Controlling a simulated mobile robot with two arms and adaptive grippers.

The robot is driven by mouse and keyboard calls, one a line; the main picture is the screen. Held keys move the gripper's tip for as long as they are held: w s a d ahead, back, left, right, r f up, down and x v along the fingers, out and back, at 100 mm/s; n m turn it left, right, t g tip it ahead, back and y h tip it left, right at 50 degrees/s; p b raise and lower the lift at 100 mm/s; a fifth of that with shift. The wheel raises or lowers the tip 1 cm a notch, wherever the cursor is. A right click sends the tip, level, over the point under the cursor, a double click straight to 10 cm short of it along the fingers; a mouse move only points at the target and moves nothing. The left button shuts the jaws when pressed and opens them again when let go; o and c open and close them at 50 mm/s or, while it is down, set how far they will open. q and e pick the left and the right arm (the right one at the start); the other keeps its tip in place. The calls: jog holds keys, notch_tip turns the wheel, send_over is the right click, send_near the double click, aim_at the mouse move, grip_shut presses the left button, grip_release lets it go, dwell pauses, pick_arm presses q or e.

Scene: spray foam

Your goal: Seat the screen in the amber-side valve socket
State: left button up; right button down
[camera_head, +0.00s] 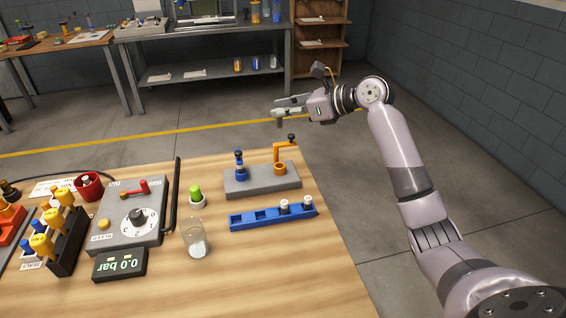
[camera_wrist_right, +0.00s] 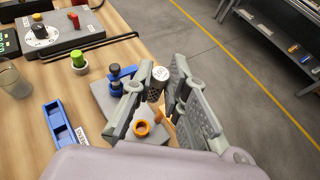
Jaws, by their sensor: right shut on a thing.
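My right gripper (camera_head: 281,112) is above and behind the far edge of the bench. In the right wrist view it (camera_wrist_right: 158,88) is shut on a screen (camera_wrist_right: 160,80), a dark mesh cylinder with a white marked cap. The amber-side valve socket (camera_head: 280,169) is an orange ring on the grey valve block (camera_head: 245,187); its opening looks empty in the right wrist view (camera_wrist_right: 142,128). The held screen is apart from it. An orange lever arm (camera_head: 277,150) with a black knob stands beside the socket. The blue-side valve (camera_head: 240,172) is on the block's left. My left gripper is not in view.
The bench's right front is clear.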

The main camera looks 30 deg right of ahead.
send_over(284, 167)
notch_tip(284, 167, down, 10)
jog(key=shift+r, duration=0.15)
notch_tip(284, 167, down, 5)
jog(key=shift+r+b, duration=0.1)
jog(key=shift+b, duration=0.3)
jog(key=c, duration=1.8)
grip_release()
jog(key=shift+c, duration=0.2)
jog(key=shift+s+d+r, duration=0.1)
jog(key=shift+s+d, duration=0.05)
jog(key=shift+s, duration=0.05)
jog(key=v, duration=1.1)
jog(key=shift+s, duration=0.2)
jog(key=shift+d, duration=0.15)
